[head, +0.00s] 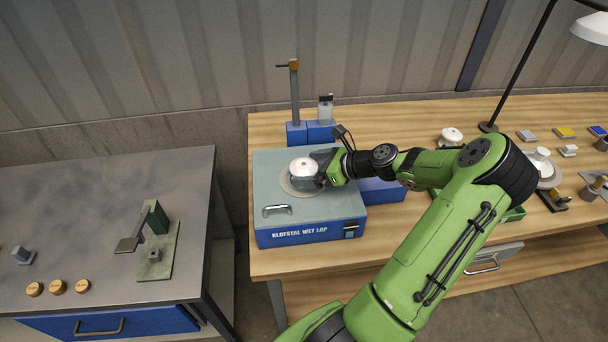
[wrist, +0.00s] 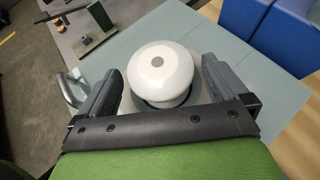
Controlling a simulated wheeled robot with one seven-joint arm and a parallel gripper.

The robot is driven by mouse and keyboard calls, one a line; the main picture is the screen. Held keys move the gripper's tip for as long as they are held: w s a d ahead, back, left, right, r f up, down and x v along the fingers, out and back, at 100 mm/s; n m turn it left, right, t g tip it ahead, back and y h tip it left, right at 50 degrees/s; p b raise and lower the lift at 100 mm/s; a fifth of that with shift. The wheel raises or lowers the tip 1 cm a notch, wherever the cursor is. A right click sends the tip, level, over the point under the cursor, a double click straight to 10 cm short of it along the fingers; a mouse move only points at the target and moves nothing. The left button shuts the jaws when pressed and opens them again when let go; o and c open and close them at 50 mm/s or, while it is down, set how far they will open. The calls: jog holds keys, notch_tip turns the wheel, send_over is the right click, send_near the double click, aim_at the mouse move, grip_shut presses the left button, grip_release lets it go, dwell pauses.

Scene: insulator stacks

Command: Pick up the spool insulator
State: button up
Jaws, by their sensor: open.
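The white spool insulator (head: 303,167) stands on the round grey plate on top of the blue lap machine in the head view. In the wrist view the spool insulator (wrist: 160,70) shows its domed white top with a grey centre spot. My gripper (head: 318,168) reaches in from the right at the insulator's height. In the wrist view my gripper (wrist: 155,80) is open, with one dark finger on each side of the insulator. A gap shows between each finger and the insulator. The lower part of the insulator is hidden.
The lap machine (head: 330,208) has a metal handle (head: 277,210) at its front left. Blue blocks with an upright post (head: 294,90) stand behind it. Another white insulator (head: 451,137) stands farther right. A grey-topped bench (head: 90,200) is at the left, beyond a gap.

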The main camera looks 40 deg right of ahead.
aim_at(304, 163)
jog(key=x, duration=0.2)
jog(key=shift+w+f, duration=0.1)
jog(key=shift+w, duration=0.15)
jog(key=shift+s, duration=0.1)
jog(key=shift+c, duration=0.8)
jog(key=c, duration=1.2)
notch_tip(304, 163, up, 10)
jog(key=shift+r+p, duration=0.1)
jog(key=shift+p, duration=1)
